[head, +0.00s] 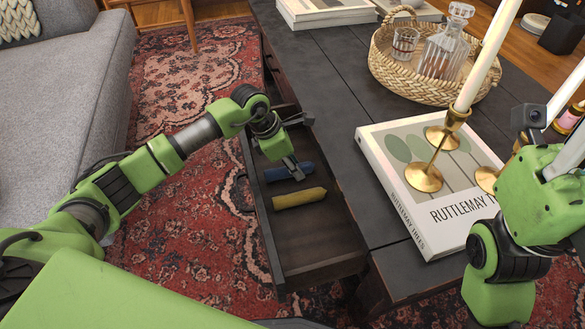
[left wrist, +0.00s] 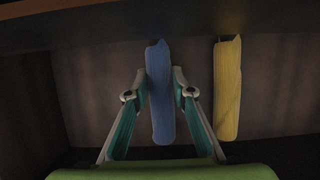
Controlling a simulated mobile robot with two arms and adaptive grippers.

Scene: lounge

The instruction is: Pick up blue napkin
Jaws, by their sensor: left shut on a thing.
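The blue napkin (head: 290,171) is a rolled cloth lying in the open drawer (head: 318,238) of the dark table. My left gripper (head: 292,165) reaches down into the drawer at the napkin. In the left wrist view the blue napkin (left wrist: 160,95) stands between the two fingers of the left gripper (left wrist: 159,78), which are closed in on its sides. A yellow rolled napkin (head: 300,198) lies beside it in the drawer and also shows in the left wrist view (left wrist: 227,90), outside the fingers. My right arm shows at the right edge of the head view; its fingertips are not clear.
On the dark tabletop (head: 330,85) are a large white book (head: 450,205), brass candlesticks (head: 425,176) with white candles, and a wicker tray (head: 385,72) with a decanter (head: 442,50). A grey sofa (head: 60,90) is at left. The drawer's near part is empty.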

